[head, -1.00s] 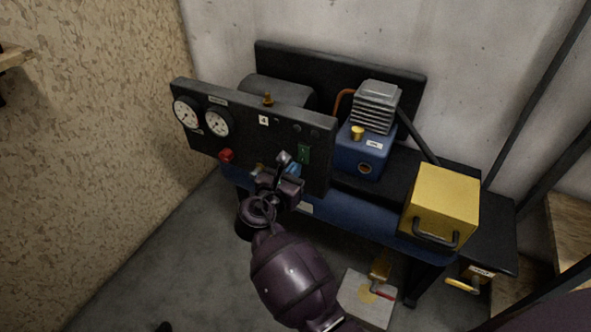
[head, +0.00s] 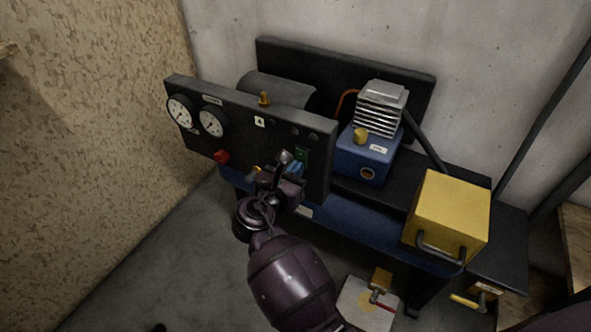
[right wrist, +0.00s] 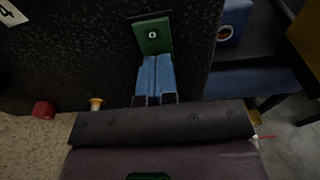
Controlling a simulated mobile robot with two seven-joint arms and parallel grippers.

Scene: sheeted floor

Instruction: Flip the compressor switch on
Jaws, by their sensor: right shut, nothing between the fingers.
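The compressor's black front panel (head: 225,130) carries a green switch (head: 302,155) near its right end. The right wrist view shows the green switch (right wrist: 152,36) with a light "0" mark. My right gripper (head: 295,168) is shut and empty, its blue fingertips at the lower part of the switch. In the right wrist view the closed fingertips (right wrist: 155,62) overlap the switch's lower edge; I cannot tell whether they touch it. The gripper hides part of the panel below the switch. My left gripper is not in view.
The panel also has two white gauges (head: 180,109) and a red knob (head: 221,156). A blue pump with a finned head (head: 380,108) and a yellow box (head: 447,215) stand to the right. Bare floor (head: 170,270) lies at the lower left.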

